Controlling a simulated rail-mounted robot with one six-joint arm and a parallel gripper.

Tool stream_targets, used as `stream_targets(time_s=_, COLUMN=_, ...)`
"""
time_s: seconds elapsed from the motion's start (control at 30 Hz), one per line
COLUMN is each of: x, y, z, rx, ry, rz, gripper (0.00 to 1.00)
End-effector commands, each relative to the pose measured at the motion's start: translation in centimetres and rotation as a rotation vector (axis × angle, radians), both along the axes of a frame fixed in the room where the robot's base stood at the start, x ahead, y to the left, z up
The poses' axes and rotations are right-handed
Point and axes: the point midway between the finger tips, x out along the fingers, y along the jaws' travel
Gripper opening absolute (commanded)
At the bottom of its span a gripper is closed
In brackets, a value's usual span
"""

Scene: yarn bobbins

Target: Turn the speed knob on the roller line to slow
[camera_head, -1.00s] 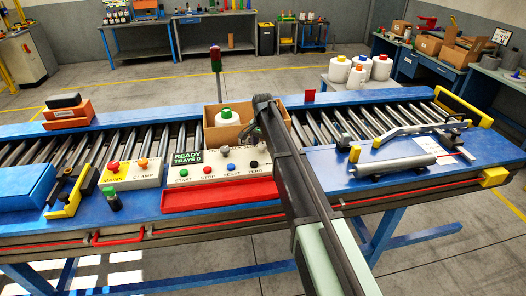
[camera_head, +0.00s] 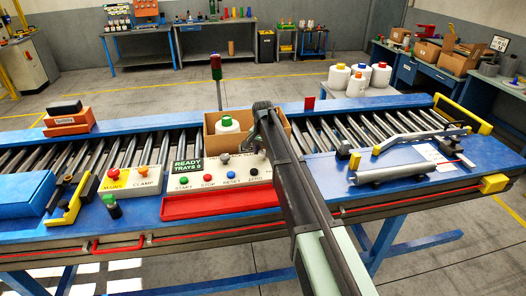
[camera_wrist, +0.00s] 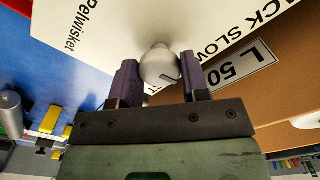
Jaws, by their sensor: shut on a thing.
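The speed knob (camera_wrist: 160,66) is a round grey knob with a dark line on its face, set on a white panel (camera_wrist: 95,25) that is printed with "Pelwisket" and "...ACK SLOW". My gripper (camera_wrist: 160,78) has its two dark fingers on either side of the knob and is shut on it. Part of the print is hidden behind the knob and the right finger. In the head view my arm reaches over the white control panel (camera_head: 190,172), and its end is small and dark there, so the knob's pointing direction is unclear.
An open cardboard box (camera_head: 212,122) with a green-capped white bobbin (camera_head: 228,125) stands on the roller line (camera_head: 330,125) behind the panel. A red tray (camera_head: 205,205) lies in front. Coloured buttons (camera_head: 208,178) sit close by. A "READY TRAYS 0" display (camera_head: 187,166) stands at left.

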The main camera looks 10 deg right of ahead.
Motion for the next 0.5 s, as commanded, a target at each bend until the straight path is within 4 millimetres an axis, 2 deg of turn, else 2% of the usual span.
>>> stream_targets(time_s=0.5, x=-0.03, y=0.0, z=-0.02, rx=0.0, ry=0.0, rz=0.421, gripper=0.18)
